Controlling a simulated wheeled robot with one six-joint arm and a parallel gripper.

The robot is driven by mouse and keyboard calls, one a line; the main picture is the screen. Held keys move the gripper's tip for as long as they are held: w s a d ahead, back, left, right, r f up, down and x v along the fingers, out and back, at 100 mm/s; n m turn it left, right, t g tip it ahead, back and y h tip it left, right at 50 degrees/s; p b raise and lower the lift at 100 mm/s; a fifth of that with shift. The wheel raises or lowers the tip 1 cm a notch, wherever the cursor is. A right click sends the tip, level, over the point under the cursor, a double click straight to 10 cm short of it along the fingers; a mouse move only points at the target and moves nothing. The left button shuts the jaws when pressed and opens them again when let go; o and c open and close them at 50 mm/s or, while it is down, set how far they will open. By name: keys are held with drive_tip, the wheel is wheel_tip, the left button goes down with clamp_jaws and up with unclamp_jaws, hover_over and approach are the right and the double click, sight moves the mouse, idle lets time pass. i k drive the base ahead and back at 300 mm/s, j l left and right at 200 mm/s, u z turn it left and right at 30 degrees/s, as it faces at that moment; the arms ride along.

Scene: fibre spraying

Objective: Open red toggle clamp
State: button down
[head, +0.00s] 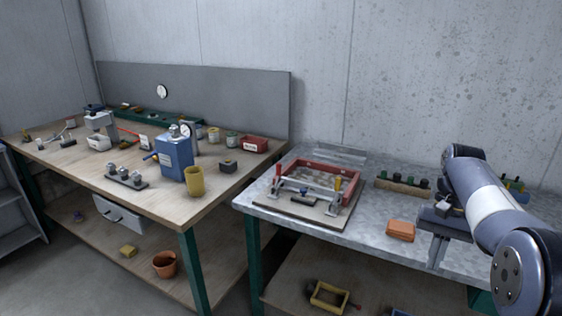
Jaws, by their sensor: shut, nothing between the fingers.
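On the metal-topped table, a fixture with a red frame (322,171) sits on a flat board (310,214). A toggle clamp with a red handle (278,171) stands at the frame's left front corner, its handle upright. A second clamp with an orange-yellow handle (338,186) stands at the right front. A pale bar runs between them. The clamps are too small to tell whether they press on the frame. My gripper (435,263) points down at the table's front edge, right of the fixture and well apart from both clamps. It is shut and empty.
An orange block (401,230) lies between the fixture and my gripper. A rack of dark knobs (403,186) stands behind it. A wooden bench (75,176) at left holds a blue canister (174,157) and a yellow cup (194,181).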

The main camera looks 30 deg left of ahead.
sight(279, 165)
drive_tip(key=i+j+u, duration=0.35)
drive_tip(key=i+j, duration=1.6)
